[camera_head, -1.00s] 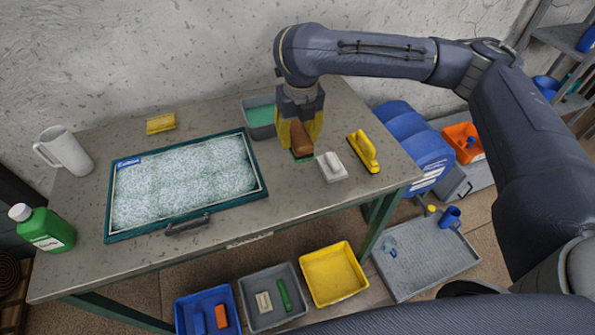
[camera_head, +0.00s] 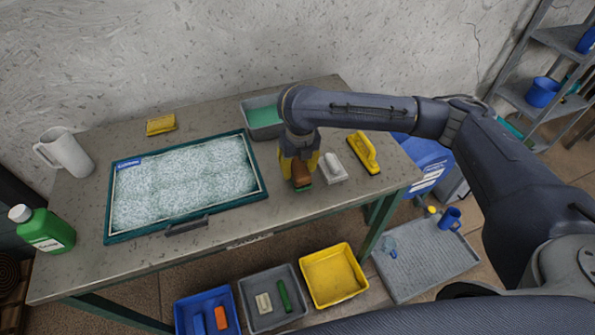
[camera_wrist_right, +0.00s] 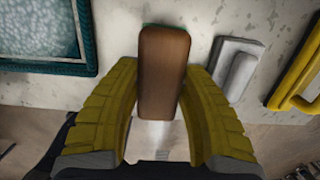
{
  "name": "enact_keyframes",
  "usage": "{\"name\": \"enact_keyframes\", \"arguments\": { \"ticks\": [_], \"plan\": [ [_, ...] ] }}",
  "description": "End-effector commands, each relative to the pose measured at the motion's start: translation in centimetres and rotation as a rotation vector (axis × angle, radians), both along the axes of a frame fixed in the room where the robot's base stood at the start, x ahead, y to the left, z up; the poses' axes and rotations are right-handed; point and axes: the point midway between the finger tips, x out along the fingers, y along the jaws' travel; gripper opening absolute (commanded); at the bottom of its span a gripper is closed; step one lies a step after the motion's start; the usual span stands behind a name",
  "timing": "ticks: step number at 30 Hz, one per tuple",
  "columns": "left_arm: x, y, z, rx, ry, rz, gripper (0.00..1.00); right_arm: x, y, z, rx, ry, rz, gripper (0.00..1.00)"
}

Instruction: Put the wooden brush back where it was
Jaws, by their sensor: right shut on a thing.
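The wooden brush (camera_head: 301,174) is brown on top. My right gripper (camera_head: 299,166) is shut on it, near the front right of the grey table, just left of the white-grey brush. In the right wrist view the wooden brush (camera_wrist_right: 163,75) stands between the yellow fingers of the right gripper (camera_wrist_right: 160,110). Its bristles are mostly hidden, and I cannot tell whether it touches the table. My left gripper is not in view.
The white-grey brush (camera_head: 332,168) and a yellow scrubber (camera_head: 364,152) lie to the right. A grey tub (camera_head: 249,106) with green contents stands behind. A yellow sponge (camera_head: 161,124), white jug (camera_head: 66,153) and green bottle (camera_head: 47,230) are further left.

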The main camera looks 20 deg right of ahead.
Motion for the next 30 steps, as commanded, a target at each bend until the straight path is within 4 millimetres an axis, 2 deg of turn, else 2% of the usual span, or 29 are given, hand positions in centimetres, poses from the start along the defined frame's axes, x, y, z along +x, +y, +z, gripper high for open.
{"name": "enact_keyframes", "arguments": {
  "ticks": [3,6,18,19,23,30],
  "plan": [
    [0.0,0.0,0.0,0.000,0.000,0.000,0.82,-0.1,0.0,-1.5,0.000,0.003,0.000,0.00],
    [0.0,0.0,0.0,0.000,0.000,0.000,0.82,0.0,0.0,-2.2,-0.001,0.001,-0.001,0.00],
    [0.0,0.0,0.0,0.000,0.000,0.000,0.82,0.0,0.0,-2.5,-0.001,0.000,0.000,0.00],
    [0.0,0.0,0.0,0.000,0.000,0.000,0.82,0.0,0.0,-2.5,-0.001,0.000,0.000,0.46],
    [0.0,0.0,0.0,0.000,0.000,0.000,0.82,0.0,0.0,-2.5,-0.001,0.000,0.000,0.61],
    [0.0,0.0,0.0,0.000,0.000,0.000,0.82,0.0,0.0,-2.4,-0.001,0.000,0.000,0.62]
  ]
}}
